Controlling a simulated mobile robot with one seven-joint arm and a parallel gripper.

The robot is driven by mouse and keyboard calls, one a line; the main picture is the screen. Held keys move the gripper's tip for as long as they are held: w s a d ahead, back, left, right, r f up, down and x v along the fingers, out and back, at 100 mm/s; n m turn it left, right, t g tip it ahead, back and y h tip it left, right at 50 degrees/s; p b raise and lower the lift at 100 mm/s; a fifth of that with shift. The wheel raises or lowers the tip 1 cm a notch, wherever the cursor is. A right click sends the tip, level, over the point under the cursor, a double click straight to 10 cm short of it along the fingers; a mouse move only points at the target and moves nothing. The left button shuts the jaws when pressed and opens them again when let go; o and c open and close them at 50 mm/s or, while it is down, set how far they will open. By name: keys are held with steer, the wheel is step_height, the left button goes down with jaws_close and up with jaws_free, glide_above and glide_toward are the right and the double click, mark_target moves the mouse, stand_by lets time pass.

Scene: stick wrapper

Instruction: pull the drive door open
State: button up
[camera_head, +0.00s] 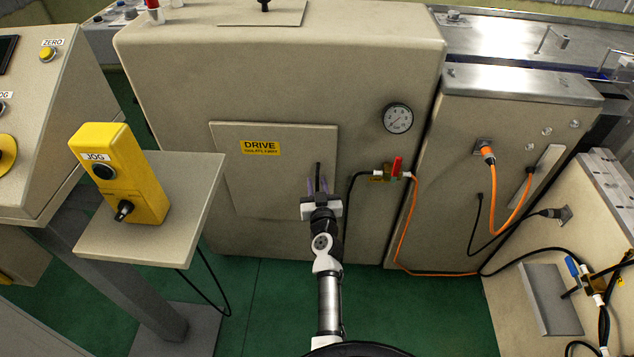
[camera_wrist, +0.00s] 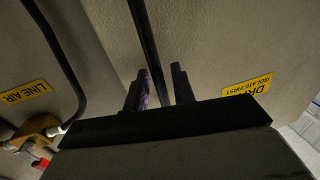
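The drive door (camera_head: 265,185) is a beige panel on the front of the large machine, with a yellow DRIVE label (camera_head: 260,147). It looks closed. Its dark upright handle (camera_head: 318,171) is near the right edge. My gripper (camera_head: 317,186) is in front of the handle's lower part. In the wrist view, the handle (camera_wrist: 147,35) is a dark bar running between the two fingers of my gripper (camera_wrist: 160,76). The fingers stand apart on either side of it, with a visible gap. The yellow label (camera_wrist: 248,87) shows upside down there. The handle's end near my palm is hidden.
A red-handled air valve (camera_head: 396,168) with a black hose is right of the door, below a gauge (camera_head: 397,118). A yellow JOG box (camera_head: 118,173) stands on a shelf (camera_head: 185,205) at left. Orange cables (camera_head: 506,205) hang at right. The green floor before the door is clear.

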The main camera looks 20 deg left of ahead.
jaws_close()
steer(key=shift+s+r+p, duration=0.1)
steer(key=shift+s+p, duration=0.1)
steer(key=shift+p, duration=0.15)
